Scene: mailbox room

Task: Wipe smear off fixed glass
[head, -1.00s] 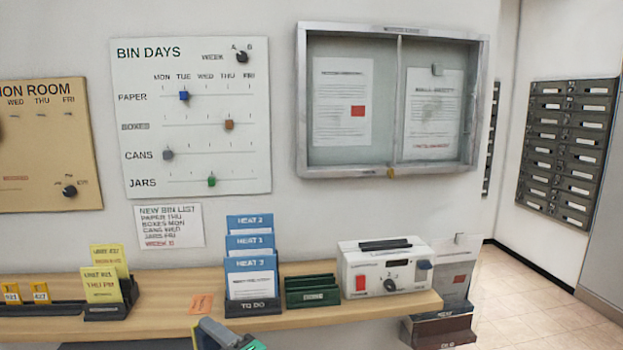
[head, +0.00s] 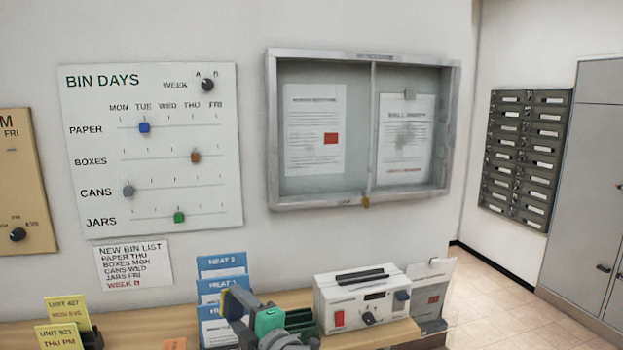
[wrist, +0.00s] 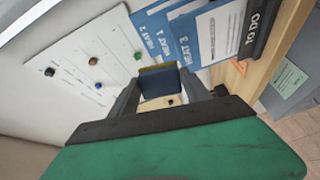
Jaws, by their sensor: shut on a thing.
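The glass-fronted notice case (head: 272,130) hangs on the wall, with a frame divider between two panes. A grey smear (head: 403,136) shows over the notice behind the right pane (head: 418,165). My gripper (head: 238,303) is low in the head view, in front of the shelf and well below and left of the case. It is shut on a dark blue pad with a yellow edge (wrist: 160,85), which shows between the fingers in the wrist view. The pad is apart from the glass. In the head view the pad is small and partly hidden by the fingers.
A white control box (head: 368,300) stands on the shelf below the case. Blue HEAT cards (head: 221,262) stand behind my gripper. The BIN DAYS board (head: 150,150) with knobs is on the left wall. Open floor (head: 500,300) and grey mailboxes (head: 525,150) lie to the right.

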